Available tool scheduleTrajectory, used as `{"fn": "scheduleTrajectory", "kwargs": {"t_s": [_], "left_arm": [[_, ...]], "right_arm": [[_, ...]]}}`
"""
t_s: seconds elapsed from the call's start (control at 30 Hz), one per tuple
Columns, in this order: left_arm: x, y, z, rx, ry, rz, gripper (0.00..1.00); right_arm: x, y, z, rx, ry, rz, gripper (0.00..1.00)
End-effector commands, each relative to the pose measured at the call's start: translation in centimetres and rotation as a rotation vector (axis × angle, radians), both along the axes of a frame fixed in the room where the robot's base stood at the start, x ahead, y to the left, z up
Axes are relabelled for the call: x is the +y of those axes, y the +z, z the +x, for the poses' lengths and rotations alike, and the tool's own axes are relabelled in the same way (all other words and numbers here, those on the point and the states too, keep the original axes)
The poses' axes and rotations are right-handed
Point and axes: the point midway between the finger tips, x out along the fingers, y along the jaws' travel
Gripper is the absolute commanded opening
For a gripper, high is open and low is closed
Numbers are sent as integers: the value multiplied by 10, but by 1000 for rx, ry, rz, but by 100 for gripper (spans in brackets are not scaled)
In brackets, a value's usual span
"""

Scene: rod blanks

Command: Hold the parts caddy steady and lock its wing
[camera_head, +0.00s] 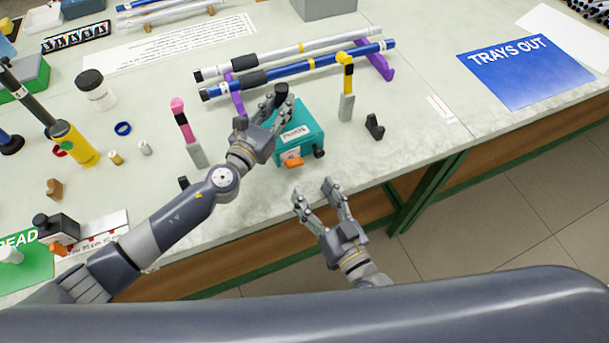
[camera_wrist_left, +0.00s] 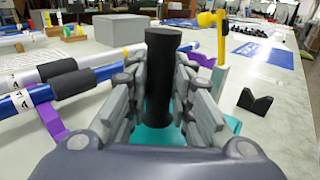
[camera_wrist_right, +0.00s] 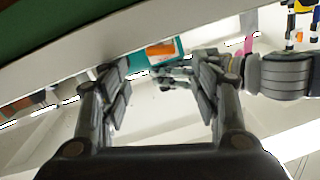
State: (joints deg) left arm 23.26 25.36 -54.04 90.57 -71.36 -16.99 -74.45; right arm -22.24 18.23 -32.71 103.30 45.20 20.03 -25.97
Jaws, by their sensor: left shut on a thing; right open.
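The parts caddy (camera_head: 313,124) is a teal box with a white label near the table's front edge. A black upright post (camera_wrist_left: 162,75) rises from it. My left gripper (camera_head: 279,112) is shut around this post from the left. The orange wing (camera_head: 292,162) is on the caddy's near side, beside a black knob (camera_head: 319,152). My right gripper (camera_head: 313,188) is open and empty, in front of the table edge and below the caddy. In the right wrist view the orange wing (camera_wrist_right: 160,49) shows ahead between its fingers, apart from them.
Blue and white rods (camera_head: 330,62) lie in purple cradles (camera_head: 378,65) behind the caddy. A yellow-topped stand (camera_head: 346,105) and a black notched block (camera_head: 374,127) are to its right. A pink-topped stand (camera_head: 196,152) is left.

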Motion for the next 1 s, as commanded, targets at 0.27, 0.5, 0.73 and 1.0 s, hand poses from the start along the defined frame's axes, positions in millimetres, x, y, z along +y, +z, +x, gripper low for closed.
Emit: {"fn": "scheduleTrajectory", "kwargs": {"t_s": [0.27, 0.5, 0.73, 1.0], "left_arm": [[-1, 0, 0, 1, -2, 1, 0], [-1, 0, 0, 0, -1, 0, 0], [0, 0, 0, 0, -1, 0, 0], [0, 0, 0, 0, -1, 0, 0]], "right_arm": [[-13, 1, -30, -1, 1, 0, 57], [-14, 1, -33, -2, 0, 1, 57], [-9, 4, -32, 14, -13, 71, 20], [15, 24, -33, 175, -152, 726, 18]]}}
